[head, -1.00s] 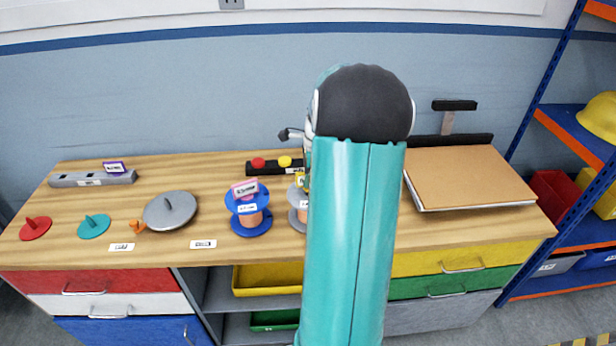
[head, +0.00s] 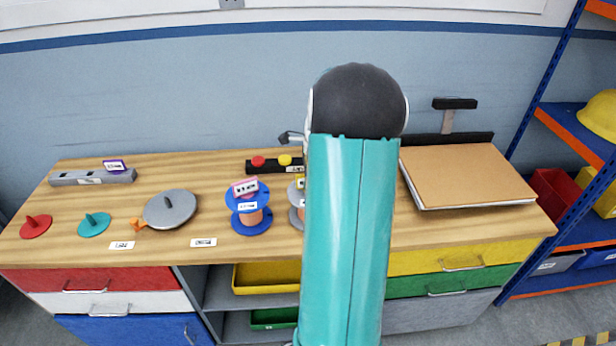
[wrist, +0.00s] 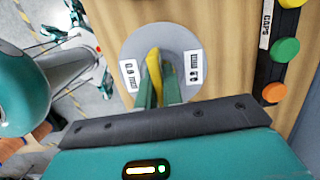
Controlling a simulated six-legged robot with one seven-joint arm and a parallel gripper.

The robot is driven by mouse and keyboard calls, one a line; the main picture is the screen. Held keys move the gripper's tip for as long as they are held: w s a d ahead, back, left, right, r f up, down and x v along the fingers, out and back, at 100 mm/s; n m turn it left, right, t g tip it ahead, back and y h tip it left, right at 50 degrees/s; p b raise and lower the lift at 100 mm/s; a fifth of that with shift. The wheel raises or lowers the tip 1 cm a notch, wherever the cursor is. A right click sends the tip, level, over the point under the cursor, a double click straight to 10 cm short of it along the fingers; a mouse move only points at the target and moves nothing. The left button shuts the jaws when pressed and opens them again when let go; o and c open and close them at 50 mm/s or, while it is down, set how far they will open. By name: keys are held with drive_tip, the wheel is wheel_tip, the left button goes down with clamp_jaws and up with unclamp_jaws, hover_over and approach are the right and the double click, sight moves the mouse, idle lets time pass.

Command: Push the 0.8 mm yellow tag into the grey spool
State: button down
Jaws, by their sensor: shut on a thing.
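The grey spool (head: 295,215) stands on the bench, half hidden behind my teal arm in the head view. Its round grey top flange (wrist: 190,47) shows in the wrist view with two white labels. The yellow tag (wrist: 154,70) is upright over the middle of that flange, between the green fingers of my gripper (wrist: 159,92), which are shut on it.
A blue spool (head: 248,222) with a pink tag (head: 244,187) stands close on the left. A black strip with coloured caps (head: 265,169) lies behind. A grey disc lid (head: 170,209) lies further left. A brown board (head: 468,175) is on the right.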

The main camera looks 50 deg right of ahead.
drive_tip(key=shift+f, duration=0.45)
idle(0.5)
drive_tip(key=c, duration=1.5)
unclamp_jaws()
drive_tip(key=shift+o, duration=0.2)
wheel_tip(320, 180, up, 14)
drive_tip(key=s+d, duration=0.1)
drive_tip(key=s, duration=0.1)
drive_tip(key=shift+d+f, duration=0.15)
drive_tip(key=shift+d, duration=0.2)
drive_tip(key=shift+w+a, duration=0.1)
